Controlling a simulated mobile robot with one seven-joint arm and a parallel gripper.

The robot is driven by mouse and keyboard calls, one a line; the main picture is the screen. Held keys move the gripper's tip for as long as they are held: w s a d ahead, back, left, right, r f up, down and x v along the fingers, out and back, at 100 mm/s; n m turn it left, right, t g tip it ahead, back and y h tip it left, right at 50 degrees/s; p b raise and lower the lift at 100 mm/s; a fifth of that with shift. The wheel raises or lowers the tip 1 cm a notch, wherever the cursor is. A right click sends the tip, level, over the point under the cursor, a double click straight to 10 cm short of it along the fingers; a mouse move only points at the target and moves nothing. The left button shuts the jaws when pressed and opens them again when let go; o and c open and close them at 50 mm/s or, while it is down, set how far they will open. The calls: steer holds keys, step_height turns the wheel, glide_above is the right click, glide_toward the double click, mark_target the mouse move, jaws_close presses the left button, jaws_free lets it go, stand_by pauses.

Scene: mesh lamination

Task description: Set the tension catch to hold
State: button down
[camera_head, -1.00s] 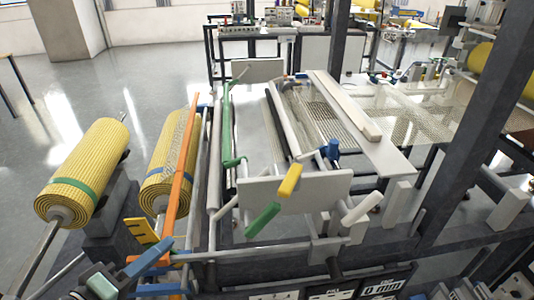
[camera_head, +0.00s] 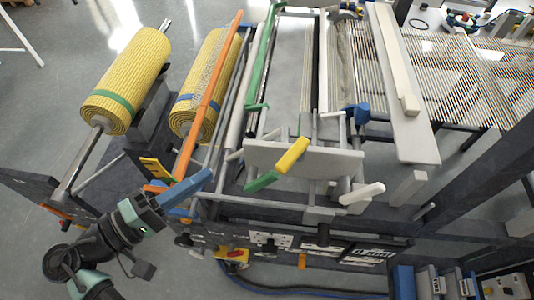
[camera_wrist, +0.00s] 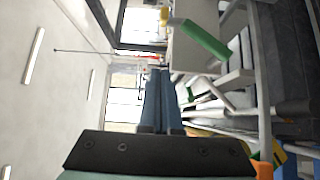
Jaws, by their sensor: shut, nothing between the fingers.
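I cannot tell for certain which part is the tension catch. On the machine's front, by a pale plate (camera_head: 330,160), are a yellow handle (camera_head: 292,154), a green handle (camera_head: 260,181) and a white handle (camera_head: 362,193). The fingers also show in the wrist view (camera_wrist: 160,73). A blue knob (camera_head: 358,113) sits behind the plate.
Two yellow mesh rolls (camera_head: 130,80) (camera_head: 203,85) stand at the left. A long orange bar (camera_head: 208,95) slopes down close to my gripper, with a yellow bracket (camera_head: 156,169) beside its lower end. Grey floor is open at the lower left.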

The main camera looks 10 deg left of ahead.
mark_target(292, 161)
steer(key=shift+w+d+p, duration=0.9)
steer(key=shift+d+p, duration=0.1)
steer(key=shift+d, duration=0.75)
steer(key=shift+w+d+p, duration=0.85)
steer(key=shift+d+p, duration=0.15)
steer(key=shift+d, duration=0.8)
steer(key=shift+w+d+p, duration=0.9)
steer(key=shift+d+p, duration=0.1)
steer(key=shift+d, duration=0.75)
steer(key=shift+s+y, duration=0.1)
steer(key=shift+y, duration=0.2)
